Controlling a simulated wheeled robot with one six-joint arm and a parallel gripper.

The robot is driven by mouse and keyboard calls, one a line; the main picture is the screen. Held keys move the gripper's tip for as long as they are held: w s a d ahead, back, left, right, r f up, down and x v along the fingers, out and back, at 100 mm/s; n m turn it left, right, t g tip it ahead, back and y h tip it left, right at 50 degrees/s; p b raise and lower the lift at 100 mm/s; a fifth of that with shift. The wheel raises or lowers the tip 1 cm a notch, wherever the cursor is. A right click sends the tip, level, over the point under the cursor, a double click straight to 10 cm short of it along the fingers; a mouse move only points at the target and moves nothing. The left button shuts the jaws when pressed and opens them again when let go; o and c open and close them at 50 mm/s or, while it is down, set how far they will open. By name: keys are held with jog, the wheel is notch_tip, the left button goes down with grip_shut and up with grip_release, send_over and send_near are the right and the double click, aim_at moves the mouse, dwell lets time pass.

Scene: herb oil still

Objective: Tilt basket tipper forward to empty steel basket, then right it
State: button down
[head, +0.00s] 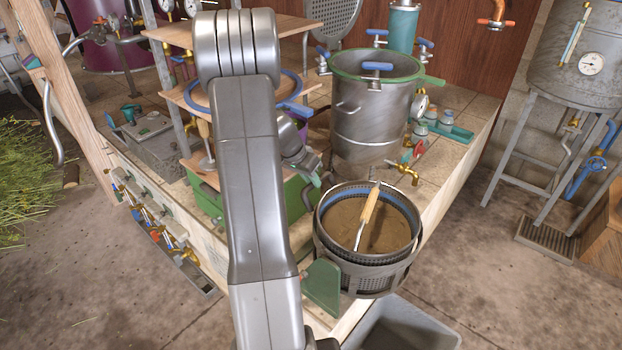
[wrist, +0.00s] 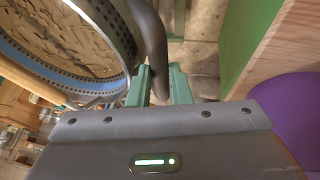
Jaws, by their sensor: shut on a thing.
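The round steel basket (head: 366,262) sits in the basket tipper at the front corner of the tiled bench and looks about upright. It has a blue inner rim and is filled with brown plant matter (head: 385,222). The tipper's green side bracket (head: 322,287) shows at its lower left. My gripper (head: 312,181) is at the basket's far left side. In the wrist view its green fingers (wrist: 160,88) are shut on a dark grey curved handle (wrist: 154,40) beside the perforated basket (wrist: 75,50). My arm hides part of the bench.
A wooden-handled tool (head: 367,215) lies across the basket. A grey bin (head: 405,328) stands on the floor below its front. A steel pot (head: 372,115) with a green rim stands behind. A green box (head: 292,205) is beside my gripper.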

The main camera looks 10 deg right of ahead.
jog(key=shift+r, duration=0.15)
jog(key=shift+s+d+r+t+y, duration=0.2)
jog(key=shift+s+r+t, duration=0.05)
jog(key=shift+r, duration=0.25)
jog(key=shift+s+d+r+t+y, duration=0.2)
jog(key=shift+r+t, duration=0.05)
jog(key=shift+r, duration=0.25)
jog(key=s+d+r+m+t+y+b, duration=0.1)
jog(key=s+d+r+t+y+b, duration=0.2)
jog(key=s+d+b, duration=0.4)
jog(key=s+d+r+m+t+y+b, duration=0.2)
jog(key=s+d+r+t+y+b, duration=0.1)
jog(key=s+d+r+t+b, duration=0.2)
jog(key=s+d+t+b, duration=0.2)
jog(key=s+b, duration=0.2)
jog(key=s, duration=0.2)
jog(key=shift+s+y, duration=0.25)
jog(key=shift+y, duration=0.05)
dwell(0.6)
jog(key=c, duration=1.3)
grip_release()
jog(key=shift+d, duration=0.2)
jog(key=shift+r, duration=0.1)
